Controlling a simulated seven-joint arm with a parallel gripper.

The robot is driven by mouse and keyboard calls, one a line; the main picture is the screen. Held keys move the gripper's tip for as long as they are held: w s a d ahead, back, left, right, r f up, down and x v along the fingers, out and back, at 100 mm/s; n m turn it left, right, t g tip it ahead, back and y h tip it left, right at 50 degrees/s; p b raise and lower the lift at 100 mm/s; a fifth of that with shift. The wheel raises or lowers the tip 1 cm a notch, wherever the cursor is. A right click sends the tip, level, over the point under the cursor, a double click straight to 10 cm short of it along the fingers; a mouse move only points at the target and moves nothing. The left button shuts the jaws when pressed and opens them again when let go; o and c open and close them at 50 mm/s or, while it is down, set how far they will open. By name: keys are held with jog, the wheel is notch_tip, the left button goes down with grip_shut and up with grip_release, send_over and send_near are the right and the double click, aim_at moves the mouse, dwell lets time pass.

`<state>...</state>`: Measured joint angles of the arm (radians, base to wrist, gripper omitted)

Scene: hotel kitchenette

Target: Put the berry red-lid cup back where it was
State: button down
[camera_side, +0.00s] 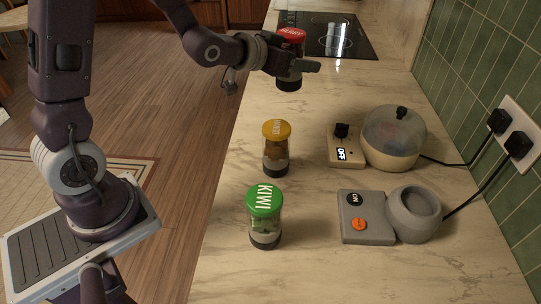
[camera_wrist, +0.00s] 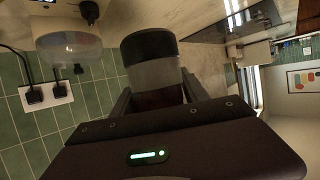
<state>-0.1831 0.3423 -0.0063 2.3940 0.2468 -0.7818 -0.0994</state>
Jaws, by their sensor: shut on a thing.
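The berry red-lid cup (camera_side: 289,75) has a red lid, a see-through body and a dark base. It is upright at the far part of the counter, beyond the other cups. My gripper (camera_side: 302,66) is shut on it around the upper body, just below the lid. The side view does not clearly show whether its base touches the counter. In the wrist view the cup (camera_wrist: 152,62) sits between my two fingers (camera_wrist: 158,97), with its dark base toward the top of the picture. The lid is hidden there by the gripper body.
A yellow-lid cup (camera_side: 276,150) and a green-lid KIWI cup (camera_side: 265,218) stand nearer on the marble counter (camera_side: 310,130). To their right are a steamer (camera_side: 393,140) with an OFF switch box (camera_side: 345,148) and a grey device (camera_side: 412,215) marked ON. A black cooktop (camera_side: 335,38) lies behind.

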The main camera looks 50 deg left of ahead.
aim_at(280, 79)
jog(key=s+m+h, duration=0.1)
jog(key=s, duration=0.1)
jog(key=s+f+m+h, duration=0.1)
jog(key=s, duration=0.2)
jog(key=s+m+h, duration=0.1)
jog(key=s, duration=0.1)
jog(key=shift+s+a+f+g+h, duration=0.2)
jog(key=shift+f+g+h, duration=0.1)
jog(key=shift+f+h, duration=0.1)
jog(key=w+d+f+m+g+h, duration=0.2)
jog(key=w+d+m+h, duration=0.2)
jog(key=w+d, duration=0.45)
jog(key=f, duration=0.3)
jog(key=w+f, duration=0.1)
jog(key=f, duration=0.6)
jog(key=shift+w+a+f, duration=0.1)
jog(key=shift+w+f, duration=0.15)
jog(key=c, duration=0.6)
grip_release()
jog(key=shift+f, duration=0.15)
